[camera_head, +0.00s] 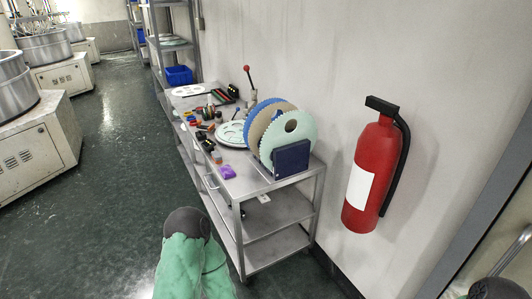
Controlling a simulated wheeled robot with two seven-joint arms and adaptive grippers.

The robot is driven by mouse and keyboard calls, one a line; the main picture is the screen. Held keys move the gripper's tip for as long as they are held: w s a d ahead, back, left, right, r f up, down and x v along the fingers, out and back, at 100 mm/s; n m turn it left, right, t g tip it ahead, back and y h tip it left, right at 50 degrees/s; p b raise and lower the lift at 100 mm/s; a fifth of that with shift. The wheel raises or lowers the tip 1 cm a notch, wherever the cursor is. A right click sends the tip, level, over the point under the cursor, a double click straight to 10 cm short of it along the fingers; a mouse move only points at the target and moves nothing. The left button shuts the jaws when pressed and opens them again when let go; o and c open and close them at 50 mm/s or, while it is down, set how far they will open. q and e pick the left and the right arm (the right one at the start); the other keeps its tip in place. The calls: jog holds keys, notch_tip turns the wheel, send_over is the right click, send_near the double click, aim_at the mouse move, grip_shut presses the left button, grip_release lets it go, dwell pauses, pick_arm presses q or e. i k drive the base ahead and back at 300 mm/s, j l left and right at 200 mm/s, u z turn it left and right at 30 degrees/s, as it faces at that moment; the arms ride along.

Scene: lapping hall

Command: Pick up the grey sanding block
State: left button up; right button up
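I cannot single out a grey sanding block in this view. Small items lie crowded on the top shelf of a grey metal cart (262,183) against the wall, and they are too small to tell apart well. A purple piece (227,172) lies near the cart's front edge. A dark blue block-like thing (291,159) stands at the near right corner, in front of upright toothed discs (289,134). The discs hide part of the shelf behind them. Neither of my grippers shows in the view.
A red fire extinguisher (373,170) hangs on the wall right of the cart. A blue bin (179,75) sits at a shelf rack behind. Machines with metal drums (45,47) stand at the left. The dark green floor (110,185) between them and the cart is clear.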

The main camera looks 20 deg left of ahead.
aim_at(216, 156)
jog(key=i+j+z, duration=0.2)
jog(key=j+z, duration=0.2)
jog(key=j, duration=0.35)
jog(key=j+z, duration=0.4)
jog(key=j, duration=0.4)
jog(key=j+z, duration=0.45)
jog(key=j, duration=0.35)
